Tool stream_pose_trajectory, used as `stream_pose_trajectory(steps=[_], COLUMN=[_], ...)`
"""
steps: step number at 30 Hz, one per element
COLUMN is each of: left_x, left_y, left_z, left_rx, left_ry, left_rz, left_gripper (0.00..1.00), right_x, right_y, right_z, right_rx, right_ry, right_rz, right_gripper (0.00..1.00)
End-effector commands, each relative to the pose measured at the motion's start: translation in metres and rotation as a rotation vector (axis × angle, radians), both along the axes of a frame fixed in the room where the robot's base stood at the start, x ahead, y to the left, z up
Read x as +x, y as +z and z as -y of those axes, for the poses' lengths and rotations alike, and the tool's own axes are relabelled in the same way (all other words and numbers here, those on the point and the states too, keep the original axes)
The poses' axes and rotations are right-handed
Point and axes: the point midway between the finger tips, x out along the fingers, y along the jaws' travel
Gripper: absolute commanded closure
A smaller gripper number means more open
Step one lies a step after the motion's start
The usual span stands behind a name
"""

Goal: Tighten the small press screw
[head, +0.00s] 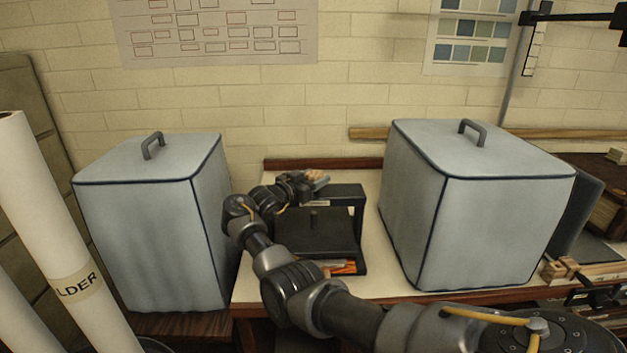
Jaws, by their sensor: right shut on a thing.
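The small press (345,258) is a dark frame with a crossbar, a flat plate and a short upright post, standing on the pale table in the middle of the head view. My right arm reaches in from the lower right and curves over the press's left side. My right gripper (313,181) is at the top of the press, by the crossbar, shut on what looks like the press screw's handle. The fingers and wrist hide most of the screw, and its thread cannot be made out. My left gripper is not in view.
Large grey covered boxes with handles stand left (140,235) and right (480,215) of the press, leaving a narrow gap. Orange-red items (342,267) lie at the press's front. Paper rolls (50,220) lean at far left. A clamp with wood blocks (562,268) sits at right.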

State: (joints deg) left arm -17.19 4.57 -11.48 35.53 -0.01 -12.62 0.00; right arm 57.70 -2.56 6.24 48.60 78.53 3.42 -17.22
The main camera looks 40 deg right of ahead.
Motion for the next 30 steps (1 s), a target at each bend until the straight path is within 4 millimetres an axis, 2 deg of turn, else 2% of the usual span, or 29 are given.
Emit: stream_pose_trajectory(steps=[2,3,8,16,19,23,30], left_x=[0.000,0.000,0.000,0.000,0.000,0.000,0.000], left_y=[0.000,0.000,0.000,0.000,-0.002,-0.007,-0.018], left_z=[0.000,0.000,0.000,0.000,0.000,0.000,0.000], left_rx=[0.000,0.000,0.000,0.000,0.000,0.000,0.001], left_ry=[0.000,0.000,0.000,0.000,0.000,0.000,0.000], left_rz=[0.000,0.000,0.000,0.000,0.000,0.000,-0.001], left_gripper=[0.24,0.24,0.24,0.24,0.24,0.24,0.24], right_x=[0.001,0.001,0.000,0.000,-0.001,-0.004,-0.010], right_y=[0.002,0.002,0.001,0.001,0.000,-0.002,-0.002], right_z=[0.000,0.000,0.000,0.000,-0.007,-0.028,-0.076], right_rx=[-0.002,-0.002,-0.002,-0.001,-0.002,0.001,0.002], right_ry=[0.003,0.003,0.002,0.001,0.003,0.004,0.005], right_rz=[0.002,0.002,0.002,0.002,0.003,0.004,0.005], right_gripper=[0.69,0.45,0.25,0.25,0.25,0.25,0.25])
